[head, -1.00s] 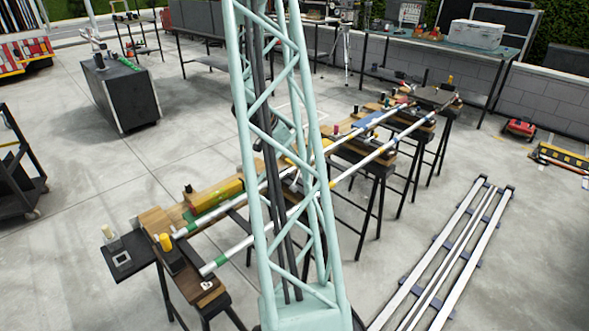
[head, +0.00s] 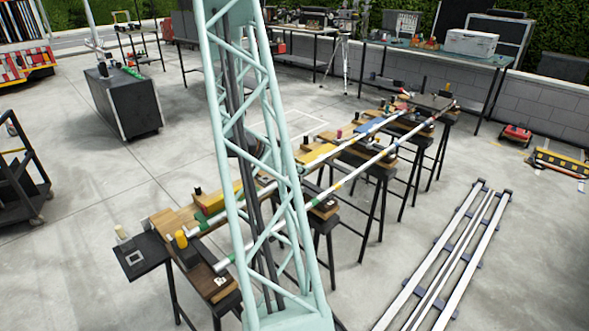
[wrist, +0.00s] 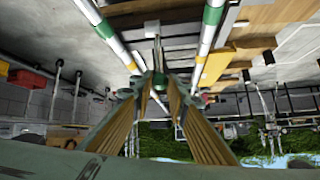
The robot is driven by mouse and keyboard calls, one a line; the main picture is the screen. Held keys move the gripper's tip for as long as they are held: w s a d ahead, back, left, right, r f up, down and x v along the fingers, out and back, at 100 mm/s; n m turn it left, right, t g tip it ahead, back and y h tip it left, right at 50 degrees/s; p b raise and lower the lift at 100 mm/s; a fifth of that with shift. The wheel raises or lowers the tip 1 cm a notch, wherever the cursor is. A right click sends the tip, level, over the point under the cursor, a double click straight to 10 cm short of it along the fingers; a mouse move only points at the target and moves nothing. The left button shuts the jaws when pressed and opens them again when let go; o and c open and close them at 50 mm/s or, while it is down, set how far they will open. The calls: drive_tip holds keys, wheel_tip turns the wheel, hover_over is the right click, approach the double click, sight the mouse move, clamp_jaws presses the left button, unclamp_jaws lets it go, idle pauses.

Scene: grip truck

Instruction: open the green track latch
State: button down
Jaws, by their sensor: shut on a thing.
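My gripper (wrist: 157,92) shows in the wrist view, its two ribbed tan-and-green fingers closing together at the middle of the picture. A small green piece (wrist: 158,80), apparently the green track latch, sits between the fingertips, with a grey bar rising above it. The fingers hide much of it, so its open or shut position cannot be told. Two white track rails with green and yellow bands run on either side: one left (wrist: 114,47) and one right (wrist: 205,45). In the head view, the near rail (head: 390,152) lies across the benches; my lattice arm hides the gripper.
Wooden-topped benches on black legs carry the rails and small blocks. A small black side table (head: 138,257) stands at the near left end. A separate white track (head: 445,255) lies on the floor at right. A dark cabinet (head: 125,100) stands left. Concrete floor between is clear.

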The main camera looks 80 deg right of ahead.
drive_tip(key=shift+w+a, duration=0.1)
idle(0.3)
drive_tip(key=c, duration=2.5)
unclamp_jaws()
drive_tip(key=v, duration=1.2)
drive_tip(key=shift+w+a+f, duration=0.1)
drive_tip(key=shift+a+f, duration=0.05)
